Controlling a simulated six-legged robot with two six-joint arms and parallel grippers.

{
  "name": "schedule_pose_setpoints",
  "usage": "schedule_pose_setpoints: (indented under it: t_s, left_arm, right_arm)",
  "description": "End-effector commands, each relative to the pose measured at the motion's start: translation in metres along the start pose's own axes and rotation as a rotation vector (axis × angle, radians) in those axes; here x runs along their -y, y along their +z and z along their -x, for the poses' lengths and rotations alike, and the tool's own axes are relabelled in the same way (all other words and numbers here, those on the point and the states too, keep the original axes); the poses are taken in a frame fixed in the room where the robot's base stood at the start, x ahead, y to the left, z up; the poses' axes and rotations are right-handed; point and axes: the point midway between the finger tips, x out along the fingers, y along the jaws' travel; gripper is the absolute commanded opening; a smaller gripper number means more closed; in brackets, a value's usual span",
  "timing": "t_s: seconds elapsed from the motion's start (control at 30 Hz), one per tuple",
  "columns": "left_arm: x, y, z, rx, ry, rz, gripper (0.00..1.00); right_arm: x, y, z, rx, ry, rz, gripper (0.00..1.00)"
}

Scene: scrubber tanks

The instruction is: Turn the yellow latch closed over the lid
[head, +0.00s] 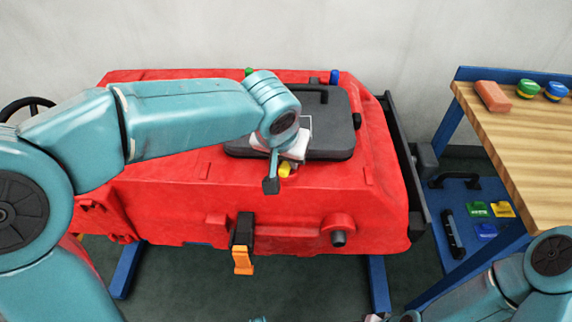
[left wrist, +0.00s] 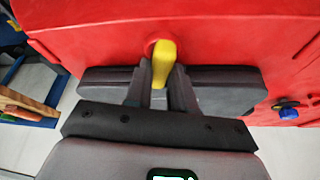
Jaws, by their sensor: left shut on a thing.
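The black lid (head: 335,132) lies flat on top of the red tank (head: 180,205). The yellow latch (head: 285,170) sits at the lid's front edge, mostly hidden by my left gripper (head: 284,163) in the head view. In the left wrist view the latch (left wrist: 164,58) runs from the red surface toward the lid (left wrist: 225,88), between the two dark fingers of my left gripper (left wrist: 160,80), which is shut on it. Its far end is hidden between the fingers.
An orange-handled part (head: 243,260) hangs on the tank's front, left of a round red fitting (head: 338,232). A wooden-topped bench (head: 520,145) with small coloured things stands at the right. A grey wall rises behind the tank.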

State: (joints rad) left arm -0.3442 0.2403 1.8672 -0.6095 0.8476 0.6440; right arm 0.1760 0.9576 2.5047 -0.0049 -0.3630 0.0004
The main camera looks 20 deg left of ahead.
Motion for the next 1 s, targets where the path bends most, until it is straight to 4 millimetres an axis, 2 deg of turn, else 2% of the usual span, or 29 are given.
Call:
schedule_pose_setpoints:
  t_s: [0.1, 0.4, 1.0]
  left_arm:
    - [-0.001, 0.001, -0.002, -0.001, -0.034, 0.079, 0.00]
    - [-0.002, 0.001, -0.001, 0.002, -0.092, 0.221, 0.00]
    - [-0.002, 0.000, 0.001, 0.005, -0.112, 0.274, 0.00]
  right_arm:
    - [-0.004, 0.000, -0.011, 0.000, 0.000, 0.000, 0.49]
    - [-0.008, -0.001, -0.021, 0.000, 0.000, 0.000, 0.49]
    - [-0.009, -0.001, -0.024, 0.000, 0.000, 0.000, 0.49]
